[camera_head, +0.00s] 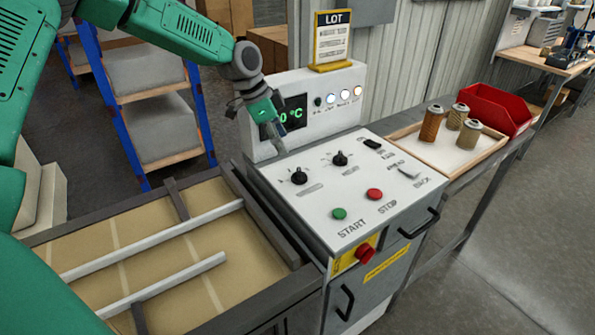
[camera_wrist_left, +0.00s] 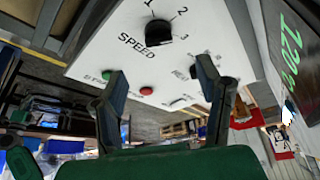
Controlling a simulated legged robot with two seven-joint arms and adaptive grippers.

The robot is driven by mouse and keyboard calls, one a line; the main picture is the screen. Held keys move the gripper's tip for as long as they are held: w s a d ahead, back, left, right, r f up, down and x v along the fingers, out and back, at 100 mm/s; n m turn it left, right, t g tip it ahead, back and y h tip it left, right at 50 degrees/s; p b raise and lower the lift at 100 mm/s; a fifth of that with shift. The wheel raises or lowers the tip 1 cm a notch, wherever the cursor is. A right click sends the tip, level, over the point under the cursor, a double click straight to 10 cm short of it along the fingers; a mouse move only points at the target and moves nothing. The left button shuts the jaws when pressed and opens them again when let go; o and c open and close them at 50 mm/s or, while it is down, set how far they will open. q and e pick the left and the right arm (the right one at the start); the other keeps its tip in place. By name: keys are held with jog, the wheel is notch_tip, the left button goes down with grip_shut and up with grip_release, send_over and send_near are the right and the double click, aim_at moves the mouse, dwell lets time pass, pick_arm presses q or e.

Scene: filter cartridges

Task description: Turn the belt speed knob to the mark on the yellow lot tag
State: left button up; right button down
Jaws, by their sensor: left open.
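The control panel (camera_head: 325,190) has two black knobs on its white sloped top. The knob at its left (camera_head: 299,177) appears to be the belt speed knob; in the left wrist view the speed knob (camera_wrist_left: 158,31) has SPEED and marks 1, 2, 3 printed around it. Its pointer direction is too small to tell. The yellow-framed lot tag (camera_head: 332,40) stands on top of the display housing; its writing is unreadable. My left gripper (camera_head: 273,132) is open and empty, in front of the display, above and behind the left knob, not touching it. My right gripper is out of view.
The second knob (camera_head: 340,159) sits to the right. A green START button (camera_head: 339,214), a red STOP button (camera_head: 374,194) and a red front knob (camera_head: 365,253) are close by. A conveyor (camera_head: 150,250) lies left. A tray (camera_head: 450,165) with filter cartridges and a red bin (camera_head: 497,108) stand right.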

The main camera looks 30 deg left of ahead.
aim_at(299, 171)
pick_arm(q)
jog(key=x, duration=1.1)
jog(key=shift+p, duration=0.35)
jog(key=c, duration=1.1)
